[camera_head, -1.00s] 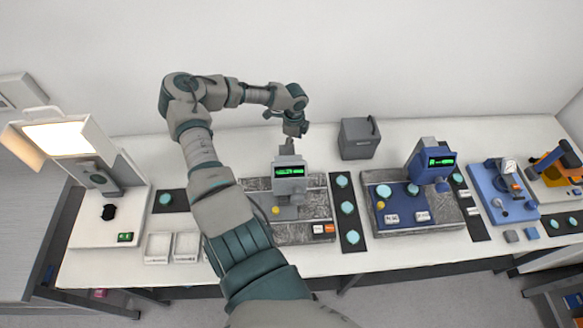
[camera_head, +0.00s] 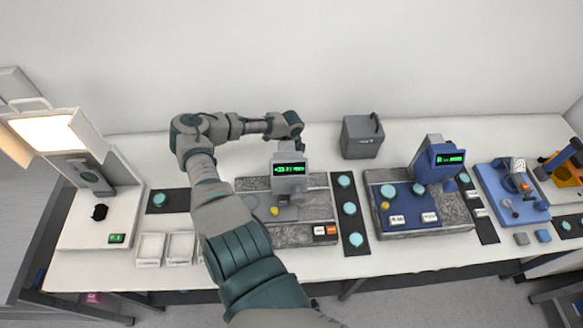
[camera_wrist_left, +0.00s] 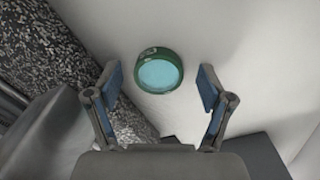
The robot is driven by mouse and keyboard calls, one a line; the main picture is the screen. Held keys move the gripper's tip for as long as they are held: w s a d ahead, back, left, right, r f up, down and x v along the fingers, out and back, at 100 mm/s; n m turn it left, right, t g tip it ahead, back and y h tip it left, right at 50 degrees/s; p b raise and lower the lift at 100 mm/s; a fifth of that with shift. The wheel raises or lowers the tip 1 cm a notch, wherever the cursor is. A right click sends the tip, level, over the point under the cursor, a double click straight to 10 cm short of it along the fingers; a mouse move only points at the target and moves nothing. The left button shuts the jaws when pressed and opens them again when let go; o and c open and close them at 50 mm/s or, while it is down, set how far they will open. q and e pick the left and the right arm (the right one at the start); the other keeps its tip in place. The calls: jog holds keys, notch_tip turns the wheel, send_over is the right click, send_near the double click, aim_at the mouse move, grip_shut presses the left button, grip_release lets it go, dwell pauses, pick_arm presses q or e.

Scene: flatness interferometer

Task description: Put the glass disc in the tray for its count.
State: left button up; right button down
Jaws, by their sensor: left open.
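A round glass disc (camera_wrist_left: 158,72) with a pale blue face and dark green rim lies on the white surface beside a speckled granite slab (camera_wrist_left: 60,50) in the left wrist view. My left gripper (camera_wrist_left: 160,92) is open, its two fingers on either side of the disc in that picture, apart from it. In the head view the gripper and this disc are hidden behind the grey gauge (camera_head: 289,172) with the green display. Two white open trays, one (camera_head: 150,262) left of the other (camera_head: 181,261), look empty; another beside them is mostly hidden by my arm. My right gripper is not in view.
Several similar discs lie on dark strips, one strip (camera_head: 357,242) right of the gauge. A blue gauge (camera_head: 433,160) stands on another granite slab. A grey box (camera_head: 362,139) stands at the back. A lit instrument (camera_head: 52,132) stands at left.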

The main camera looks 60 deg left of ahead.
pick_arm(q)
jog(key=shift+r, duration=0.1)
jog(key=c, duration=1.4)
notch_tip(320, 180, up, 10)
jog(key=p, duration=0.5)
jog(key=shift+d, duration=0.1)
